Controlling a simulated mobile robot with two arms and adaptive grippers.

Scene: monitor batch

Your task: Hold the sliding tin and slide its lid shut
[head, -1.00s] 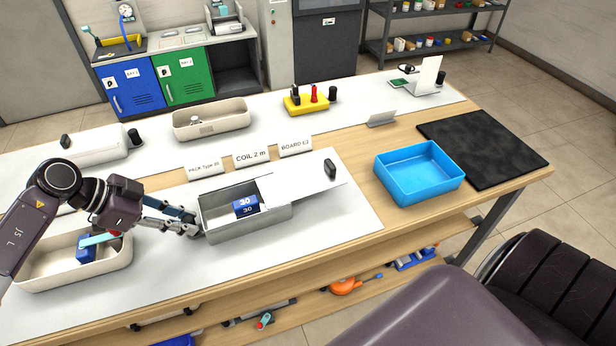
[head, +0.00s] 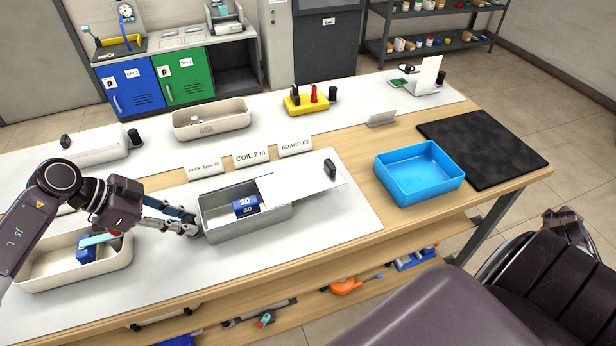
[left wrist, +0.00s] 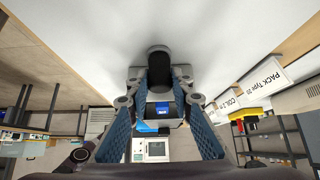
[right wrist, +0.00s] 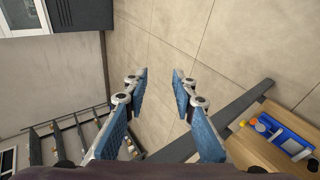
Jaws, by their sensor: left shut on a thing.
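The grey sliding tin (head: 245,231) stands on the white mat, its left part open. Its pale lid (head: 300,182) is slid far to the right and overhangs the tin's right end. A dark knob (head: 330,169) stands on the lid's right end. A blue block marked 30 (head: 246,206) lies inside the tin and shows through the opening. My left gripper (head: 194,228) is shut on the tin at its left end. Its fingers also show in the left wrist view (left wrist: 160,108). My right gripper (right wrist: 160,80) is open and empty over the floor, away from the table.
A blue tray (head: 420,185) and a black mat (head: 482,148) lie to the right on the table. Cards, including COIL 2 m (head: 251,157), stand behind the tin. White mat is clear in front of the tin.

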